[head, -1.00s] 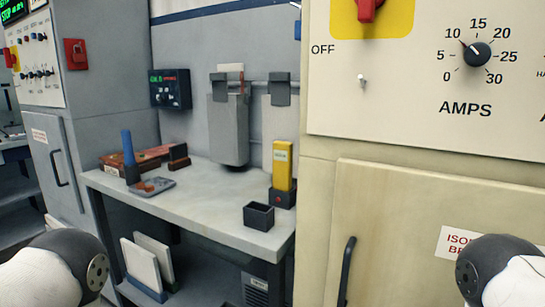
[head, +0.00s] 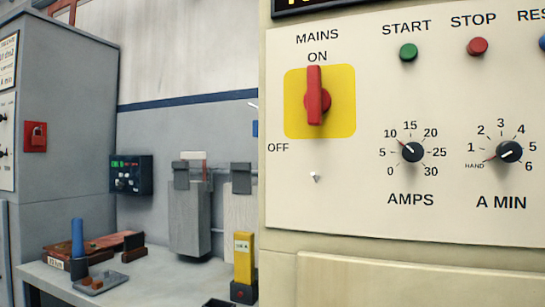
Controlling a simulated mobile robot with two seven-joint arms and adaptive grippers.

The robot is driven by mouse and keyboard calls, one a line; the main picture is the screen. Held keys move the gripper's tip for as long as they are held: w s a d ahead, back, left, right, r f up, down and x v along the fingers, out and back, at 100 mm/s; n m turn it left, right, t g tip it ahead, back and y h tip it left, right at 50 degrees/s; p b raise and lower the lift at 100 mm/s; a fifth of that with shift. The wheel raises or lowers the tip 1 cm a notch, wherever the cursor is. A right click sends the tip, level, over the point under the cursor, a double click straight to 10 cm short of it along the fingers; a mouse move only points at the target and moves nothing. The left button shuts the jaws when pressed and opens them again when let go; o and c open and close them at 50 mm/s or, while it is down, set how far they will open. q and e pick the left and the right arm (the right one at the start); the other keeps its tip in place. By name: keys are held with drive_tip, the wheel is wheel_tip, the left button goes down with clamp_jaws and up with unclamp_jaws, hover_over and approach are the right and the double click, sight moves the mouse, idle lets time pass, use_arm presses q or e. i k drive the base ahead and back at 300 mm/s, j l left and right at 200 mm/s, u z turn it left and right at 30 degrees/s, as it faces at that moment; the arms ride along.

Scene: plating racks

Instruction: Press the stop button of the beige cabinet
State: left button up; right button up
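The beige cabinet (head: 350,230) fills the right half of the head view, with its control panel facing me. The red stop button (head: 477,47) sits under the label STOP near the top right of the panel. A green start button (head: 408,53) is to its left. A red mains switch handle (head: 314,95) stands upright, pointing to ON, on a yellow plate. Neither of my grippers shows in the head view.
Below the stop button are the AMPS knob (head: 412,152) and the A MIN knob (head: 510,152). To the left, a grey bench (head: 45,285) holds a yellow device (head: 243,262) and other items. A grey cabinet (head: 70,170) stands at the far left.

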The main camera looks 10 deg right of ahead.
sight(478, 45)
drive_tip(key=k+l+z, duration=0.1)
drive_tip(key=k+z, duration=0.3)
drive_tip(key=k, duration=0.45)
